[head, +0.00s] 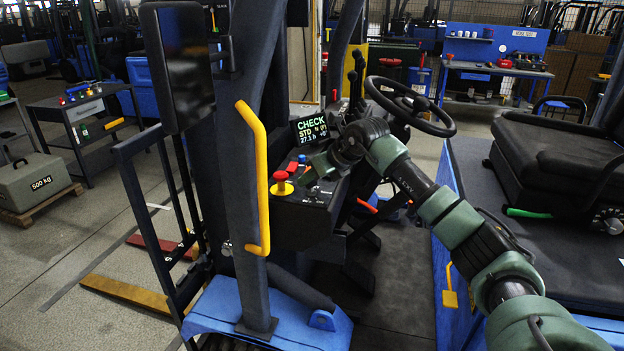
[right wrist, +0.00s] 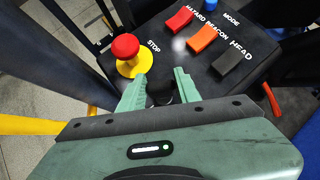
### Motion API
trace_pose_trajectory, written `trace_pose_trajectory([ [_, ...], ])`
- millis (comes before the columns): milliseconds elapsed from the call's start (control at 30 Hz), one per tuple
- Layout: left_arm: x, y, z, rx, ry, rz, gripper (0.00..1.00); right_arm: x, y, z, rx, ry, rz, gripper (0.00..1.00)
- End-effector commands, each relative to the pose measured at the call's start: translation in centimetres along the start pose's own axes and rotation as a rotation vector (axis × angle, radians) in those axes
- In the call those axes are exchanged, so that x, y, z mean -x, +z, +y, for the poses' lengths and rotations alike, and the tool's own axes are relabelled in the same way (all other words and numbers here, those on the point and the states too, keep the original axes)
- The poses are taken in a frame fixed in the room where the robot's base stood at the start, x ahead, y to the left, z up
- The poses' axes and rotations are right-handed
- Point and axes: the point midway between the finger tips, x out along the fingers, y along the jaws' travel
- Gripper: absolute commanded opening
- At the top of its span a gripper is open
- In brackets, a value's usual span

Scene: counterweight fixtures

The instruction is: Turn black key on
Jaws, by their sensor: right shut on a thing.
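My right gripper (head: 316,178) reaches in from the right to the forklift's control panel (head: 300,212). In the right wrist view, its two green fingers (right wrist: 161,88) stand either side of a small dark piece, the black key (right wrist: 160,92), and are shut on it. A display (head: 311,129) behind the panel reads "CHECK" with more text and "27.1 h". My left gripper is not in view.
A red stop button on a yellow base (right wrist: 127,54) stands just left of the fingers. Red, orange (right wrist: 202,38) and dark rocker switches lie beyond. A steering wheel (head: 410,105) and a yellow grab handle (head: 254,180) flank the panel.

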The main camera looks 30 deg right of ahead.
Motion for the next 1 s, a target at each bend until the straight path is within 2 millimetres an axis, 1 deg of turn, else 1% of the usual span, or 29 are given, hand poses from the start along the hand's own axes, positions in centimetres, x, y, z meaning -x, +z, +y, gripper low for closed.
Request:
trace_pose_trajectory([
  [200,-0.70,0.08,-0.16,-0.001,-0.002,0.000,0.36,0.05,0.18,0.01,-0.096,-0.100,-0.006,0.00],
  [400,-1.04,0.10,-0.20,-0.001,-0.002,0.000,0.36,0.10,0.24,-0.02,-0.154,-0.155,-0.006,0.00],
  [1000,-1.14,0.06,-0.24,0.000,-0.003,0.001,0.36,0.20,0.31,-0.12,-0.184,-0.183,-0.006,0.00],
])
